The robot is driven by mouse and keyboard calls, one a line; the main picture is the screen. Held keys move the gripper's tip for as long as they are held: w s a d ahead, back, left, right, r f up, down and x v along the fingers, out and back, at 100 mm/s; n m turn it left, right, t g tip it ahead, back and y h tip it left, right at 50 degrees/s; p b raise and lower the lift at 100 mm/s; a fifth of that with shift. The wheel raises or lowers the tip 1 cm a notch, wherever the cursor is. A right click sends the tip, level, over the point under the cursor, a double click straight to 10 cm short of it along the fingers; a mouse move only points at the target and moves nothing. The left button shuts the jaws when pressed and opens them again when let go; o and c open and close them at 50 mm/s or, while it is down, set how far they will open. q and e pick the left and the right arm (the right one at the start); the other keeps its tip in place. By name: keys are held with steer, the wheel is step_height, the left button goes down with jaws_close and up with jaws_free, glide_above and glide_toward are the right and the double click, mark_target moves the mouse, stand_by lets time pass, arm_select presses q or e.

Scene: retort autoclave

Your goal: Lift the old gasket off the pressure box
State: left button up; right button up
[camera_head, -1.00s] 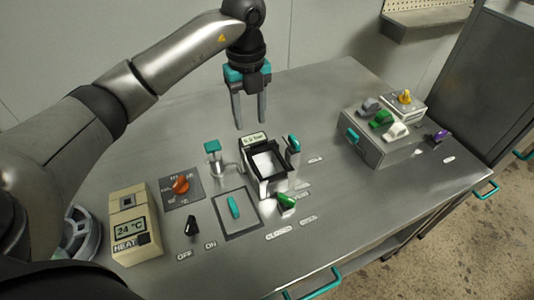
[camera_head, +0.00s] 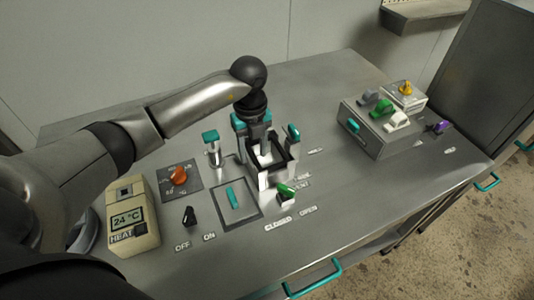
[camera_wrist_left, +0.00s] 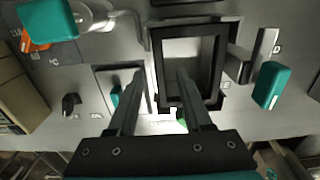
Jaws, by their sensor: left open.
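The pressure box (camera_head: 264,191) is a small pale open box on the steel bench. The old gasket, a black square frame (camera_head: 281,170), sits on its rim; it also shows in the left wrist view (camera_wrist_left: 222,62). My left gripper (camera_head: 261,151) points down over the box and hides the gasket's back left part. In the left wrist view its open fingers (camera_wrist_left: 160,74) stand apart, with the gasket's left side lying between their tips in the picture. I cannot tell whether either finger touches it. My right gripper is not in view.
Teal-topped clamps (camera_head: 210,137) (camera_head: 293,132) stand either side of the box. A green-handled valve (camera_head: 285,191) is in front. An orange dial (camera_head: 179,176), a heater unit (camera_head: 133,217) and a black switch (camera_head: 189,215) lie left. A grey switch box (camera_head: 375,137) stands right.

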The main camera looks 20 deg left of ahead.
arm_select(q)
steer(key=shift+f, duration=0.15)
steer(key=shift+c, duration=0.2)
jaws_close()
stand_by(0.3)
